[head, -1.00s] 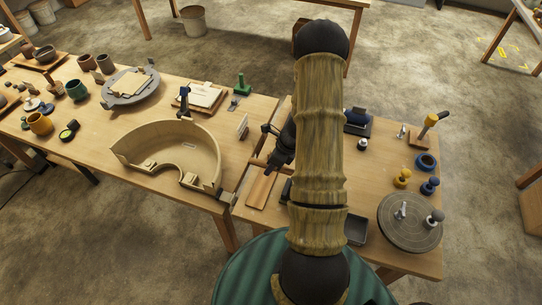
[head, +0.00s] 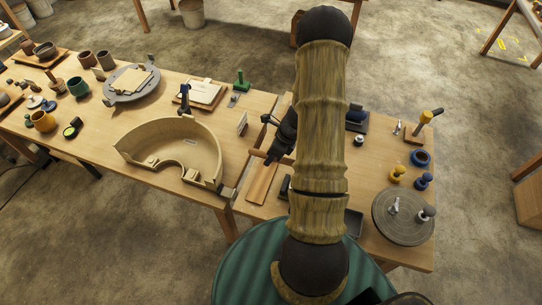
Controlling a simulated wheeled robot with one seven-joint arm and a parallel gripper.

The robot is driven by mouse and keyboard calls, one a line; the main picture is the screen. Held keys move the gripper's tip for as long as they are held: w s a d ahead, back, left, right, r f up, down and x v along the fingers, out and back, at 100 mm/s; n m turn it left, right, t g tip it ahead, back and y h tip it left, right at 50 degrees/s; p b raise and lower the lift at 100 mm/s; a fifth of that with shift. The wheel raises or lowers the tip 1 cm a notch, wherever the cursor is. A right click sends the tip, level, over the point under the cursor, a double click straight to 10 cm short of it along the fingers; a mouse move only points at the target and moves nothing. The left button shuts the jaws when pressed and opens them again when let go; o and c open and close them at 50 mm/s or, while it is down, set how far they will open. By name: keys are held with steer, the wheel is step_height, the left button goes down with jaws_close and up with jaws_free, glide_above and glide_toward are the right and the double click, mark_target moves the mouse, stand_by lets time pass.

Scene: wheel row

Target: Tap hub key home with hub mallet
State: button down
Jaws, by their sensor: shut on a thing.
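My gripper (head: 272,152) is at the end of my dark wrist, left of my large arm link, over the near table. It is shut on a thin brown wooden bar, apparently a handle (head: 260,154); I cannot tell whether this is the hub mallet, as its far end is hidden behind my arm. A grey round wheel disc (head: 388,232) lies at the right of the table. A small pale metal piece (head: 394,206), possibly the hub key, stands upright near its middle. A grey-topped knob (head: 427,213) is on its right side. My gripper is well away from the disc.
A brown board (head: 262,184) lies below my gripper. A yellow-and-black tool (head: 427,117) stands on a wooden block at the back right. Yellow (head: 397,174) and blue (head: 424,181) knobs and a blue ring (head: 421,158) stand behind the disc. A curved tan basin (head: 145,140) fills the left table's edge.

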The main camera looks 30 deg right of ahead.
steer(key=shift+w, duration=0.1)
step_height(320, 180, down, 7)
step_height(320, 180, up, 6)
steer(key=p, duration=0.4)
steer(key=shift+a+p, duration=0.1)
steer(key=shift+p, duration=0.25)
steer(key=shift+f, duration=0.1)
